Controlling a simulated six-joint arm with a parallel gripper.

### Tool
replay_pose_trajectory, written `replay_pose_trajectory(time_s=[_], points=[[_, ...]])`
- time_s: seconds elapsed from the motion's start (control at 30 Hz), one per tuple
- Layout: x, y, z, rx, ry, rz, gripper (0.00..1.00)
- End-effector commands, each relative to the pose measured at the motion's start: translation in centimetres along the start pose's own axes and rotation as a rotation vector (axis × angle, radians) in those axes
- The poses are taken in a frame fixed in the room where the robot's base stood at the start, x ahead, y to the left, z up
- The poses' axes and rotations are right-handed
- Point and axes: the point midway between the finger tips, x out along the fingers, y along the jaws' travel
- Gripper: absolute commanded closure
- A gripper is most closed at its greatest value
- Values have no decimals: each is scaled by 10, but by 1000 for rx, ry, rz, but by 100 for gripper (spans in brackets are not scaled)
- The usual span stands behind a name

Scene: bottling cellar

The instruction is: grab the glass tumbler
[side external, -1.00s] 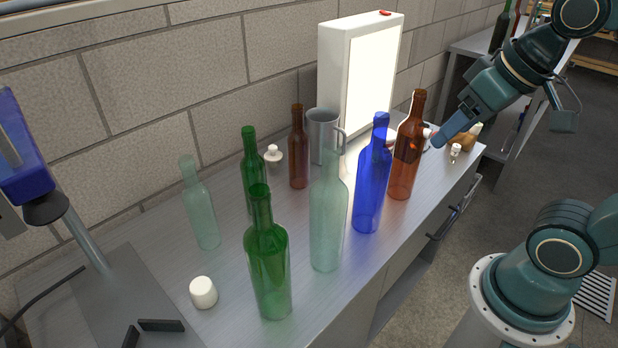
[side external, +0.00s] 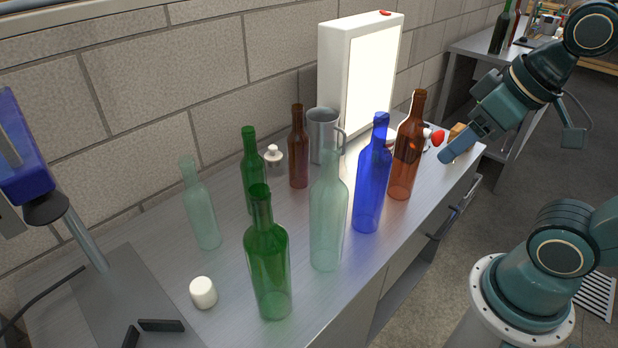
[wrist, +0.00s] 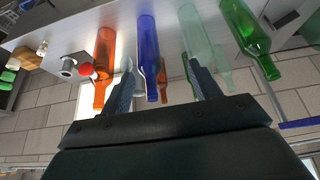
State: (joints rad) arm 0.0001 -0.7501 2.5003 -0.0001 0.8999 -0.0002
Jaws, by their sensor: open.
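My gripper (side external: 449,157) is over the right end of the steel bench in the side view, beyond the amber bottle (side external: 405,150). In the wrist view my gripper (wrist: 161,64) is open, with nothing held between its fingers. The blue bottle (wrist: 148,45) shows between the fingers in that picture, and the amber bottle (wrist: 104,55) shows left of them. Whether the fingers touch anything cannot be told.
Blue (side external: 372,185), pale clear (side external: 328,220) and green (side external: 267,265) bottles stand along the bench front.

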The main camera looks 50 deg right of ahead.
Motion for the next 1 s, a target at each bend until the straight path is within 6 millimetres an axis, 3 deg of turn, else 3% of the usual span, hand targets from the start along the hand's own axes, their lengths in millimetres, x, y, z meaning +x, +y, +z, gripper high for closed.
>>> replay_pose_trajectory(time_s=[0.2, 0.3, 0.67, 1.0], points=[[0, 0, 0, 0, 0, 0, 38], [0, 0, 0, 0, 0, 0, 21], [-2, 0, -2, 0, 1, 0, 21], [-36, 0, -20, 0, 3, 0, 21]])
